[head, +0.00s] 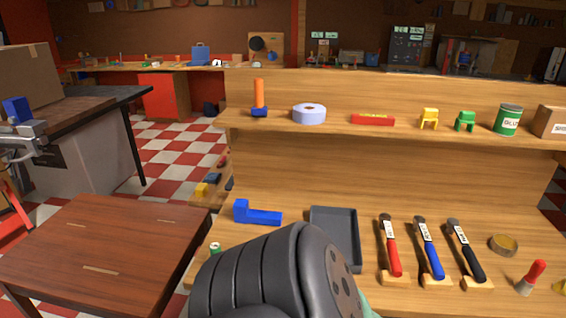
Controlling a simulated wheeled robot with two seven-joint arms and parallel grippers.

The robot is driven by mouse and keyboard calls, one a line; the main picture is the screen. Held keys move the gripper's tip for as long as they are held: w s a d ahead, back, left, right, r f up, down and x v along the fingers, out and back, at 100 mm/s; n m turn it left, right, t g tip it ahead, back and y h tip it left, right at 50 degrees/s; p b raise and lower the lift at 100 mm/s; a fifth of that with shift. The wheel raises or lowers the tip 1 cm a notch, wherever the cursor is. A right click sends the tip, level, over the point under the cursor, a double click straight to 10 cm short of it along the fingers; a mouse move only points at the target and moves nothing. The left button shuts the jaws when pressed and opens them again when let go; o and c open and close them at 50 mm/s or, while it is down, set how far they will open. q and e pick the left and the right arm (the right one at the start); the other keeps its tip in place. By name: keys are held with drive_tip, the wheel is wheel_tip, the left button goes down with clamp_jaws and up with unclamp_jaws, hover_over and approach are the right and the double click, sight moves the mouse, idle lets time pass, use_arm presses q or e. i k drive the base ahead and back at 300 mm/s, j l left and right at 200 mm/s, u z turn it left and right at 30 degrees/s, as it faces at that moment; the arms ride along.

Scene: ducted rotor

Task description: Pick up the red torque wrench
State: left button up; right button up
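The red torque wrench (394,263) is on the lower shelf, right of the grey tray. It has a red handle, a dark upper part with a white label, and its near end is at a small wooden block. A similar wrench with a blue handle (434,264) lies to its right, then one with a black handle (472,265). All three lie lengthwise in a row. Neither of my grippers can be made out. A dark arm link of mine fills the bottom centre, left of the red wrench, and hides part of the lower shelf.
A grey tray (319,213) and blue bracket (262,217) lie left of the wrenches; a tape roll (503,244) and red-handled tool (532,276) lie right. The upper shelf (390,136) overhangs behind. A brown table (110,230) is bare at left. A grey mechanism (22,140) shows at the left edge.

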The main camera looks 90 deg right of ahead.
sight(384, 218)
drive_tip(key=z, duration=3.6)
drive_tip(key=u, duration=0.55)
drive_tip(key=l+u, duration=0.35)
drive_tip(key=k+l+u, duration=0.15)
drive_tip(key=l+u, duration=0.2)
drive_tip(key=k+l+u, duration=0.2)
drive_tip(key=l+u, duration=0.15)
drive_tip(key=k+l+u, duration=0.2)
drive_tip(key=l+u, duration=0.2)
